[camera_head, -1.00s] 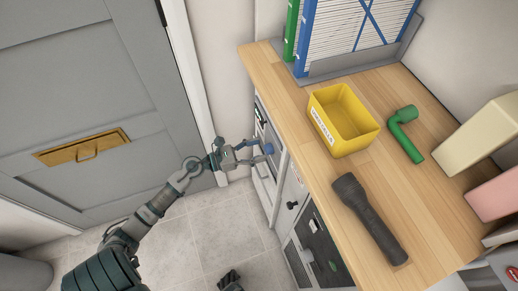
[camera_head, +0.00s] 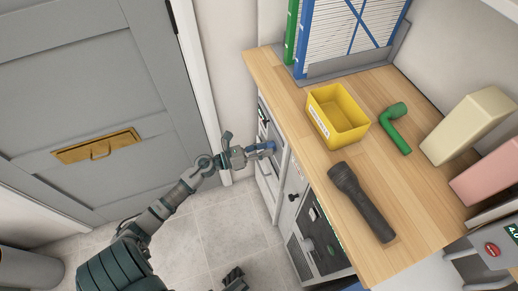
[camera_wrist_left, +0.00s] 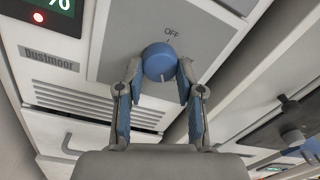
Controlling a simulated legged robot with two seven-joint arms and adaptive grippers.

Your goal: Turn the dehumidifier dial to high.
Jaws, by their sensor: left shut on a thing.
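The dehumidifier front (camera_wrist_left: 105,95) is a pale panel below the counter, with louvred slots and a lit percent display (camera_wrist_left: 52,10). Its round blue dial (camera_wrist_left: 160,62) sits on a grey plate, just below the printed word OFF. A pale mark shows on the dial's lower part. My left gripper (camera_head: 266,150) reaches the panel from the left. In the left wrist view its two fingers stand on either side of the dial, shut on it. At the bottom of the head view is a dark jointed piece (camera_head: 235,280), perhaps my right gripper; its jaw state is unclear.
The wooden counter (camera_head: 290,100) overhangs the panel at the right. It holds a yellow bin (camera_head: 325,118), a black flashlight (camera_head: 362,203) and a green elbow pipe (camera_head: 394,130). A grey door (camera_head: 80,90) stands at the left. The tiled floor (camera_head: 205,225) is clear.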

